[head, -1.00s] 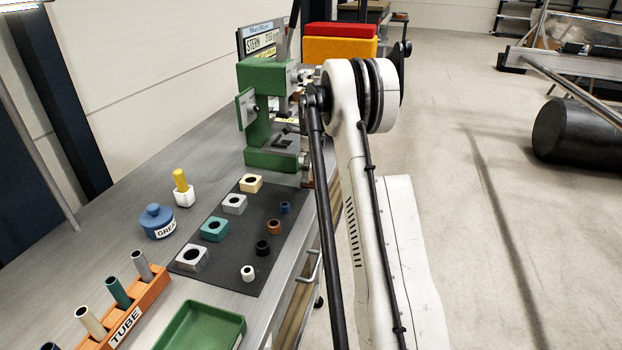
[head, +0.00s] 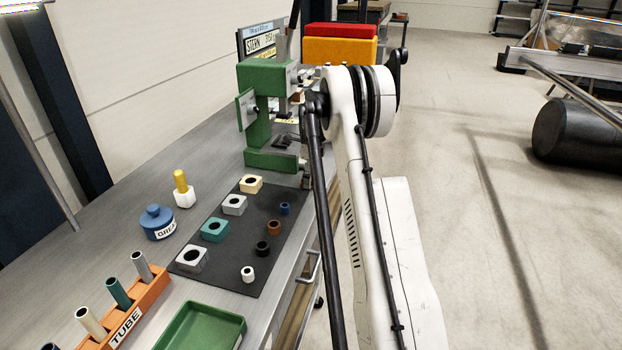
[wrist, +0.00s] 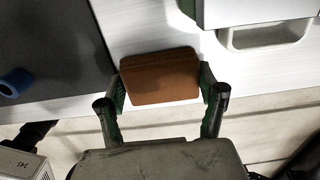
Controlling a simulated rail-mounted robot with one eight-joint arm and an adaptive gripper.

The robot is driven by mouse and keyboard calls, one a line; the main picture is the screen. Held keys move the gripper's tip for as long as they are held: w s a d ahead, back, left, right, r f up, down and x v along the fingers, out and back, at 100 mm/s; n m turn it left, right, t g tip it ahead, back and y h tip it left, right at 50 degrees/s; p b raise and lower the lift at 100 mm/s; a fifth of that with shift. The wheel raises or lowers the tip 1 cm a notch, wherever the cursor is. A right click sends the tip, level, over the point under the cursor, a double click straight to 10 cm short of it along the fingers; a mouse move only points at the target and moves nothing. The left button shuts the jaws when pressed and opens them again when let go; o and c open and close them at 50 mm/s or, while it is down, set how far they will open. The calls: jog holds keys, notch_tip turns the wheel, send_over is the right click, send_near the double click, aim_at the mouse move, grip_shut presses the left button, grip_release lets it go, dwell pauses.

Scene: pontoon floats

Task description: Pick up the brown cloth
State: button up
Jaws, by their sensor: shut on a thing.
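The brown cloth (wrist: 160,75) shows in the wrist view as a flat, rounded rectangular pad. My gripper (wrist: 162,90) has one finger against each side of it and is shut on it. The cloth is over or on the pale bench top near its front edge; I cannot tell whether it is clear of the surface. In the head view my arm and the green press hide the gripper and the cloth.
A dark mat (head: 255,262) holds several square blocks and small rings. A green press (head: 262,125) stands behind it. An orange tube rack (head: 128,318), a green tray (head: 205,325) and a blue grease pot (head: 156,224) are nearer. A blue ring (wrist: 15,82) shows in the wrist view.

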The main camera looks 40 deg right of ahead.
jog(key=shift+r, duration=0.1)
notch_tip(320, 180, up, 4)
jog(key=shift+a+r, duration=0.1)
jog(key=shift+a, duration=0.05)
jog(key=a+r, duration=0.6)
jog(key=a, duration=0.5)
jog(key=shift+s+a+r+b, duration=0.15)
jog(key=shift+s+r+b, duration=0.15)
jog(key=shift+s+b, duration=0.15)
